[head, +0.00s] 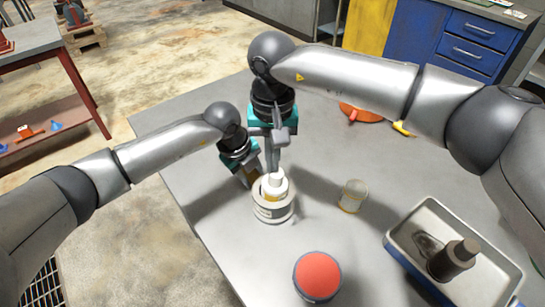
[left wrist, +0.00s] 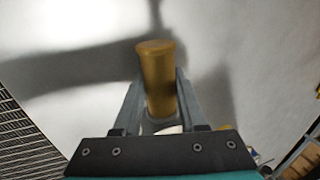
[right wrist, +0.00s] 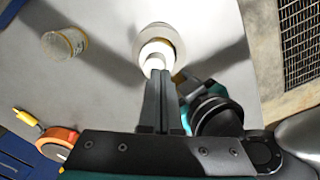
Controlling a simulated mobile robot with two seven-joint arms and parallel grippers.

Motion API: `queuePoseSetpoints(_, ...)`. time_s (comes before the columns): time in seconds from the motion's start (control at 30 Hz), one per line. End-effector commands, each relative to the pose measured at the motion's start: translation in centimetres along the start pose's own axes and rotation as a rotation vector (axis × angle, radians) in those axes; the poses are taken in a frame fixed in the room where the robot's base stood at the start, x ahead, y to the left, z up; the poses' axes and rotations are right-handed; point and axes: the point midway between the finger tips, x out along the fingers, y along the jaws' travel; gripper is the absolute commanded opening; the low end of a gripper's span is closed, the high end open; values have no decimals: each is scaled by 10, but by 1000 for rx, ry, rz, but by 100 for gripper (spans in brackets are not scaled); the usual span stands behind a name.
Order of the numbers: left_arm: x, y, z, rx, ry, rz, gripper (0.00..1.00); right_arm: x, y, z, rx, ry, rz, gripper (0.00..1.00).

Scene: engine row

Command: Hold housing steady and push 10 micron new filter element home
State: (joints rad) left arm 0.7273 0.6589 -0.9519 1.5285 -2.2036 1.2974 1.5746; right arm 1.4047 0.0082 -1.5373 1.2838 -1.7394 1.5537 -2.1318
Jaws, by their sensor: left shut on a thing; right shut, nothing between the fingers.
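The pale round housing (head: 273,212) stands upright on the grey table, and its rim also shows in the right wrist view (right wrist: 175,42). The white filter element (head: 274,187) sits upright inside it, its upper part above the rim. My right gripper (head: 274,168) is shut and empty, pointing down, its tips at the element's top; whether they touch is unclear. My left gripper (head: 249,182) is beside the housing. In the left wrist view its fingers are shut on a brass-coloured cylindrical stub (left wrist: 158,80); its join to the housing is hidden.
A small clear jar (head: 354,195) with yellowish contents stands right of the housing. A red-topped can (head: 317,276) is in front. A tray (head: 398,251) holding a dark cylinder (head: 452,259) is at the right. An orange roll (head: 360,113) and yellow-handled tool (head: 402,128) lie behind.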

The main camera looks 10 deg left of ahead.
Motion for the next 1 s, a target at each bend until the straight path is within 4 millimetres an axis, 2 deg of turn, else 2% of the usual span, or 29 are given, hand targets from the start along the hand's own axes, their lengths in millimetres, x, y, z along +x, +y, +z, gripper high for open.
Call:
queuePoseSetpoints(0.67,-1,-1,0,1,-1,-3,0,14,2,1,2,-4,6,0)
queuePoseSetpoints(0.77,-1,-1,0,1,0,-3,0,10,3,1,3,-5,7,0)
queuePoseSetpoints(1.0,-1,-1,1,0,-1,-3,0,-13,2,0,2,-2,4,0)
